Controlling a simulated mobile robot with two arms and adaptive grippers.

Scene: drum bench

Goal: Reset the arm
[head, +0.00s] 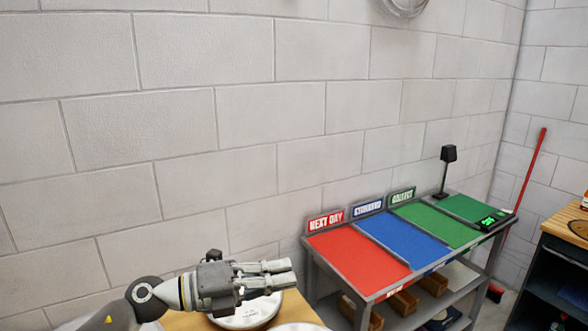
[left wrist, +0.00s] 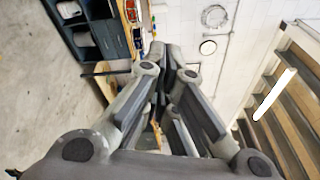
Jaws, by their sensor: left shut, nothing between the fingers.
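My left arm (head: 130,300) comes in from the lower left of the head view and points right. My left gripper (head: 288,272) is shut and empty, held above a wooden surface with a white round object on it. In the left wrist view its fingers (left wrist: 160,60) come together, with nothing between the tips. My right gripper is not in view.
A white round object (head: 246,312) lies on the wooden surface below the gripper. To the right stands a sorting table with red (head: 356,262), blue (head: 404,240) and green panels (head: 437,224). A dark cabinet (head: 562,275) stands at the far right. A block wall (head: 250,120) closes the back.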

